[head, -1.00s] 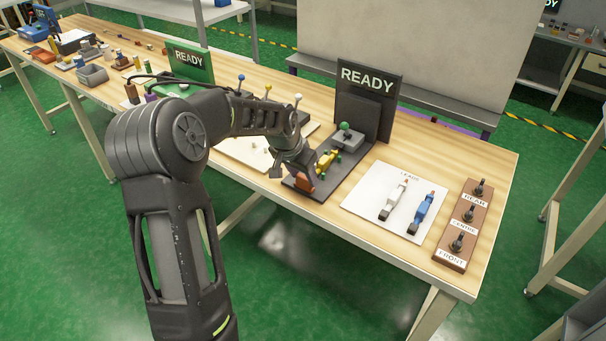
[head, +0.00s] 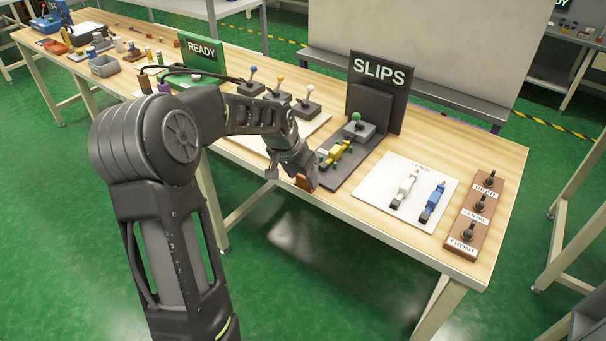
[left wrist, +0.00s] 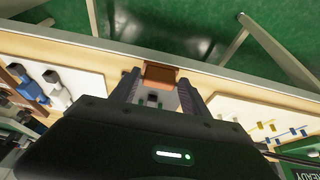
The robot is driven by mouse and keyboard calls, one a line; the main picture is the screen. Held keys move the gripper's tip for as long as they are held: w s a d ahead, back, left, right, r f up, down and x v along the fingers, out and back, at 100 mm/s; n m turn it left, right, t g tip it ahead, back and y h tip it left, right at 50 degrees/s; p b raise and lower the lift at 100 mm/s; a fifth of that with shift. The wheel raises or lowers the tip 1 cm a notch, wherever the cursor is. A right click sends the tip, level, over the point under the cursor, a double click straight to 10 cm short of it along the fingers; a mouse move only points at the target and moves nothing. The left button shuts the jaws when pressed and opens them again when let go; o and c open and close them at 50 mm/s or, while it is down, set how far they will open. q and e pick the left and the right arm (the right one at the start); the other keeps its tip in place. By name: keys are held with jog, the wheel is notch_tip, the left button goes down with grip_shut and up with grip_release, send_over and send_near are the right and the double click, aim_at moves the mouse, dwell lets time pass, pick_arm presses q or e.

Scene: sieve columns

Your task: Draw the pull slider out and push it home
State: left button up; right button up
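The pull slider's brown-orange block (head: 313,181) is at the front end of a dark base plate (head: 352,172), beyond its front edge near the table edge. My left gripper (head: 303,178) is at this block and partly hides it in the head view. In the left wrist view the block (left wrist: 160,74) sits between the two fingers of the left gripper (left wrist: 158,92), which appear closed on its sides. A dark sign (head: 379,80) behind the plate reads "SLIPS". My right gripper is not in view.
On the plate are a yellow part with green knobs (head: 335,153) and a grey block with a green knob (head: 357,130). Right of it lie a white LEADS card (head: 385,206) and a brown switch board (head: 456,241). Small levers (head: 279,88) stand behind my arm. Floor space is open in front.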

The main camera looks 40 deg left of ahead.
pick_arm(q)
jog(key=shift+o, duration=1.2)
jog(key=shift+w, duration=0.1)
jog(key=shift+r, duration=0.1)
jog(key=v, duration=0.7)
jog(key=shift+r, duration=0.3)
